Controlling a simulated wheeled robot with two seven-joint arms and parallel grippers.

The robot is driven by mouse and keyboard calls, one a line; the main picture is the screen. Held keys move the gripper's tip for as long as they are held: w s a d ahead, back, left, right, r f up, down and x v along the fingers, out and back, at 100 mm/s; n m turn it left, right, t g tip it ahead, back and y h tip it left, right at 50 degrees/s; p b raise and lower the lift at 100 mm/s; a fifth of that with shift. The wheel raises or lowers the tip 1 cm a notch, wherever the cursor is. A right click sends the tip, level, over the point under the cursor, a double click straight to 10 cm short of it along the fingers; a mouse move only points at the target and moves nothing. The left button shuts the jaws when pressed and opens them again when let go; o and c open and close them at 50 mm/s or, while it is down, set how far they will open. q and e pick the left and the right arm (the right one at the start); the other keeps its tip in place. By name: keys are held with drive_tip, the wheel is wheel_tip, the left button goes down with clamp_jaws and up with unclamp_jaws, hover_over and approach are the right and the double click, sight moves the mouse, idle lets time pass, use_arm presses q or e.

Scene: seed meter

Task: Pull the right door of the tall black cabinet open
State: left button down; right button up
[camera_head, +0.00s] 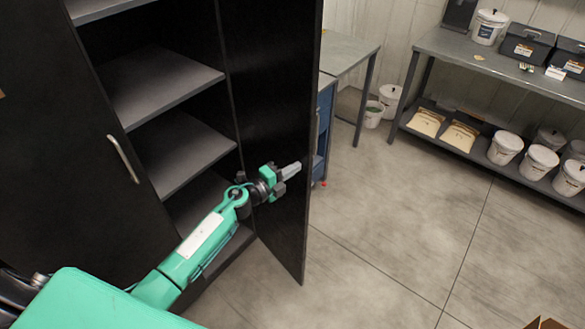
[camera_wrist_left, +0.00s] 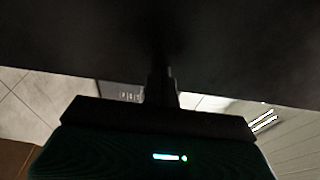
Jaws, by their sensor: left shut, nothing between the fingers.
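The tall black cabinet (camera_head: 100,180) fills the left of the head view. Its right door (camera_head: 270,95) stands wide open and swung outward, showing grey shelves (camera_head: 165,85) inside. The left door (camera_head: 65,140) looks closed and has a silver bar handle (camera_head: 123,159). My left gripper (camera_head: 290,170) is shut and empty, in front of the inner face of the right door; I cannot tell whether it touches. In the left wrist view the dark door panel (camera_wrist_left: 240,50) fills the upper part, above the gripper (camera_wrist_left: 160,85). My right gripper is in neither view.
A grey table with a blue drawer unit (camera_head: 323,125) stands just behind the open door. A grey workbench (camera_head: 480,65) at the upper right holds white buckets (camera_head: 505,147), dark bins and bags. The concrete floor (camera_head: 400,220) right of the door is clear.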

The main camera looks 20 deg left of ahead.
use_arm(q)
drive_tip(key=shift+w, duration=0.1)
drive_tip(key=w+d+n+t+y+b, duration=0.1)
drive_tip(key=w+d+n+y+b, duration=0.2)
drive_tip(key=w, duration=0.6)
drive_tip(key=w+d+n+t+y+b, duration=0.1)
drive_tip(key=w+d+n+y+b, duration=0.2)
drive_tip(key=w, duration=0.6)
drive_tip(key=shift+w+d+t+y+b, duration=0.35)
drive_tip(key=shift+d+y+b, duration=0.65)
drive_tip(key=shift+y, duration=0.8)
drive_tip(key=shift+s, duration=0.15)
